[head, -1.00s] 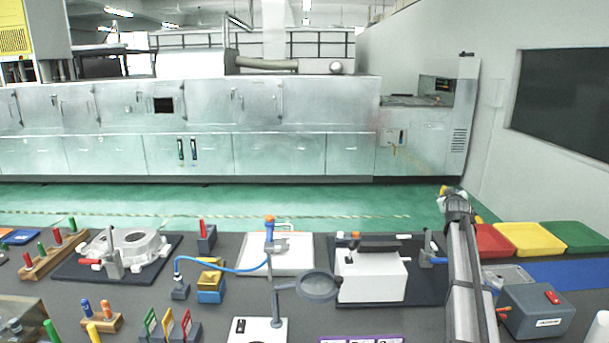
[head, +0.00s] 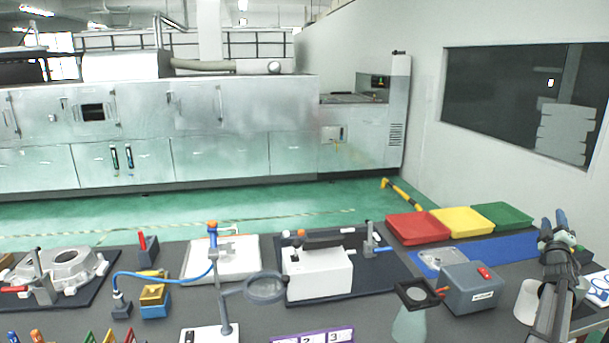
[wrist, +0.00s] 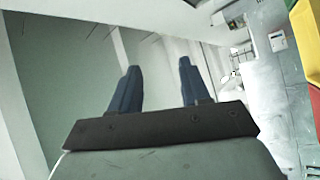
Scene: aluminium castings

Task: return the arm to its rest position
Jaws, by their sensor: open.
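My gripper (head: 553,226) is at the right of the head view, raised over the right end of the table. Its two blue fingers stand apart, and the wrist view also shows them (wrist: 156,90) open with nothing between them. In the wrist view the fingers point toward the wall and its dark window, clear of any object. My arm comes up from the lower right corner of the head view and hides part of the table there.
Red (head: 418,229), yellow (head: 463,221) and green (head: 502,215) trays stand at the back right. A grey box (head: 471,290) with a red button and a white cup (head: 527,302) are left of my arm. A magnifier (head: 265,288) and a white block (head: 318,275) stand mid-table.

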